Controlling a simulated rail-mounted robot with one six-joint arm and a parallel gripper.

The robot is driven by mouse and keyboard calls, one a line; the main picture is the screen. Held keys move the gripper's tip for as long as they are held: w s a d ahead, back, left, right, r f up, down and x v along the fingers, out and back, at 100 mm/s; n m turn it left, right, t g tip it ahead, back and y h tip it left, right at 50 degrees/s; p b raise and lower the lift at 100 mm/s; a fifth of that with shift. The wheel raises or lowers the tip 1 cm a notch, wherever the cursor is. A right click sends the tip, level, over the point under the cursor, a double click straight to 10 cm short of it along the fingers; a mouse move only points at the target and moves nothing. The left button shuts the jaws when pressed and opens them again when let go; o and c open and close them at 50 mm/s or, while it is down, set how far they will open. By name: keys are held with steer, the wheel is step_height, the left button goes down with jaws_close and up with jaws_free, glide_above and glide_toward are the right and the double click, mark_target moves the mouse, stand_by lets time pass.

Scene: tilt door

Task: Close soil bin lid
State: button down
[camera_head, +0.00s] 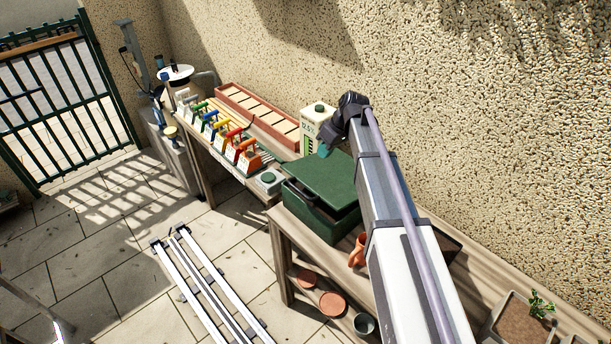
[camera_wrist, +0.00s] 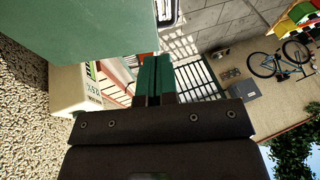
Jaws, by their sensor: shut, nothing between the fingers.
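The dark green soil bin (camera_head: 312,214) stands on the wooden bench in the head view. Its flat green lid (camera_head: 322,176) lies over the bin at a slight tilt, with a dark gap and a dark handle showing along the left front side. The lid fills the upper left of the wrist view (camera_wrist: 85,30). My gripper (camera_head: 325,151) is shut and empty at the back edge of the lid. Its green fingers (camera_wrist: 153,75) show beside the lid in the wrist view. I cannot tell whether they touch the lid. My arm hides the bin's right side.
A white carton (camera_head: 313,122) stands right behind the bin, close to my gripper. The rough wall is close behind.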

steer(key=b, duration=1)
glide_above(311, 186)
step_height(311, 186, down, 10)
steer(key=shift+w+r, duration=0.1)
steer(key=shift+r, duration=0.1)
steer(key=shift+s+a+f+b, duration=0.85)
steer(key=shift+a+f, duration=0.25)
steer(key=shift+a, duration=0.15)
